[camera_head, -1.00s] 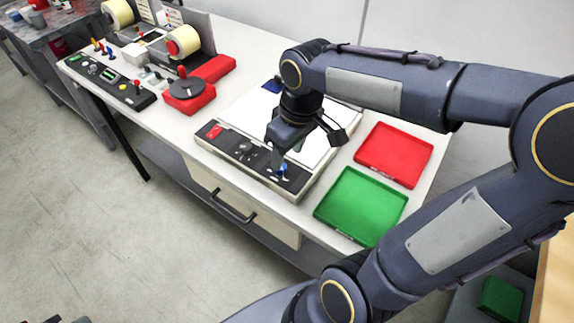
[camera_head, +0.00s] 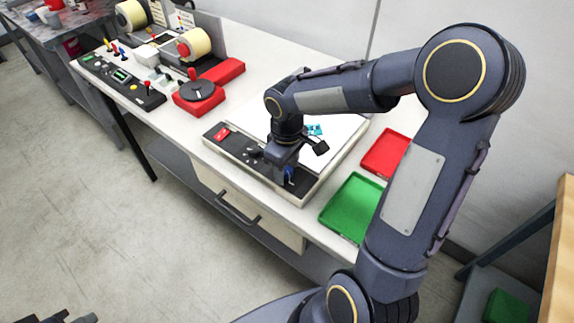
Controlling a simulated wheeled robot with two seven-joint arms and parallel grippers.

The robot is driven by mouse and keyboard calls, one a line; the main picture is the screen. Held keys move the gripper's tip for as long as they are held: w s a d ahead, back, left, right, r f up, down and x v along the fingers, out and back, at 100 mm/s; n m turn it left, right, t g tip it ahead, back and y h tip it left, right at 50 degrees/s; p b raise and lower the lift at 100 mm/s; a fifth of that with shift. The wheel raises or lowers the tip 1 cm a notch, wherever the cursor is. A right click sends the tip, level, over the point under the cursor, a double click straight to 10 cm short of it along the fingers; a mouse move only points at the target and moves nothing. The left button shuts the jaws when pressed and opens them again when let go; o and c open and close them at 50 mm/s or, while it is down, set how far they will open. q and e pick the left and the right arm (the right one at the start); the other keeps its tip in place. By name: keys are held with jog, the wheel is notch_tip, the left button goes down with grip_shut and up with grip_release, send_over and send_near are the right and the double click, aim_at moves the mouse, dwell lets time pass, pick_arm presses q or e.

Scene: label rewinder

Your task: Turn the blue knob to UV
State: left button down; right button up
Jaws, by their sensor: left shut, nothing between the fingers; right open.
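The blue knob (camera_head: 289,174) is at the right end of the dark control panel (camera_head: 236,148) on the front of the light box, in the head view. My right gripper (camera_head: 282,174) points down at the knob, open, with its fingers beside or around it; I cannot tell which, or whether they touch. The gripper hides part of the knob and panel, and no UV marking is readable. Only part of my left gripper (camera_head: 68,316) shows at the bottom left edge; it is shut and empty, far from the panel.
A red tray (camera_head: 386,152) and a green tray (camera_head: 350,208) lie right of the light box. A small teal item (camera_head: 315,130) is on its white top. The red-based rewinder (camera_head: 199,95) and another control panel (camera_head: 118,81) stand left on the bench.

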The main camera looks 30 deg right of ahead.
jog(key=shift+c, duration=0.4)
jog(key=c, duration=0.9)
